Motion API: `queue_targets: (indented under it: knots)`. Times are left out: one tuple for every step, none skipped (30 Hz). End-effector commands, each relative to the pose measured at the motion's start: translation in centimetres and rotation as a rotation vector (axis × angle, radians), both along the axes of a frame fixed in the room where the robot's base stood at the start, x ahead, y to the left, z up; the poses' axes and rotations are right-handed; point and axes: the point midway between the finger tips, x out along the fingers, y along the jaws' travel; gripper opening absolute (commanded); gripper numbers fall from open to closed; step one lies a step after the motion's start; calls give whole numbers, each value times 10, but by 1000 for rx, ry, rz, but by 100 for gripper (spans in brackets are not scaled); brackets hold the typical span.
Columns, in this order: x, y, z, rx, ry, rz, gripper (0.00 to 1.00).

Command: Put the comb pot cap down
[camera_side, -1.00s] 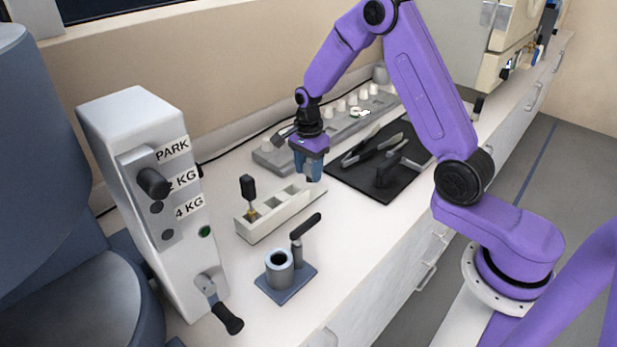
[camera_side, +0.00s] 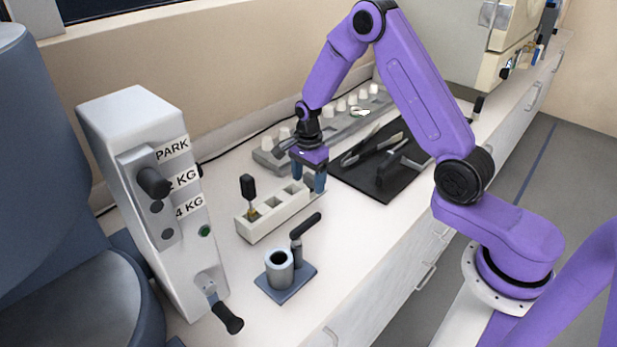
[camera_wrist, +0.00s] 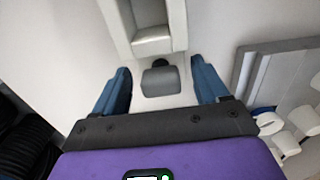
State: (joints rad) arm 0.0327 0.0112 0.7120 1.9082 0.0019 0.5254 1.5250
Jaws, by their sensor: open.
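My gripper (camera_side: 308,182) is low over the right end of the cream rack (camera_side: 256,231), its two blue fingers apart. In the wrist view, my open gripper (camera_wrist: 162,88) has a small grey block with a dark knob (camera_wrist: 161,82) between its fingers, with gaps on both sides. This looks like the comb pot cap. It lies just beyond the end wall of the rack (camera_wrist: 178,25); I cannot tell what exactly it rests on. In the side view the fingers hide it.
A black-handled tool (camera_side: 247,188) stands in the rack's left compartment. A grey cup on a blue base (camera_side: 290,287) is in front. A black mat (camera_side: 352,177) with tools lies right; a grey tray (camera_side: 268,160) with white knobs is behind.

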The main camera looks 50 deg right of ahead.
Motion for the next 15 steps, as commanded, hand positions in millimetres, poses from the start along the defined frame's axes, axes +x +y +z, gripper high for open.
queue_targets:
  knots:
    - [0, 0, 0, 0, 0, 0, 74]
    - [0, 0, 1, 0, -1, 0, 74]
    - [0, 0, 2, 0, -1, 0, 74]
    - [0, 0, 4, 0, -2, 0, 74]
    - [1, 0, 7, 0, -2, 0, 74]
    - [1, 0, 10, 0, -2, 0, 74]
    - [1, 0, 14, 0, -4, 0, 74]
    - [1, 0, 19, 0, -5, 0, 74]
    - [1, 0, 26, 0, -5, 0, 74]
    - [1, 0, 31, 0, -6, 0, 74]
    - [1, 0, 37, 0, -6, 0, 74]
    - [2, 0, 46, 0, -7, 0, 74]
    - [2, 0, 52, 0, -7, 0, 74]
    - [2, 0, 58, 0, -7, 0, 74]
    - [1, 0, 67, 0, -7, 0, 74]
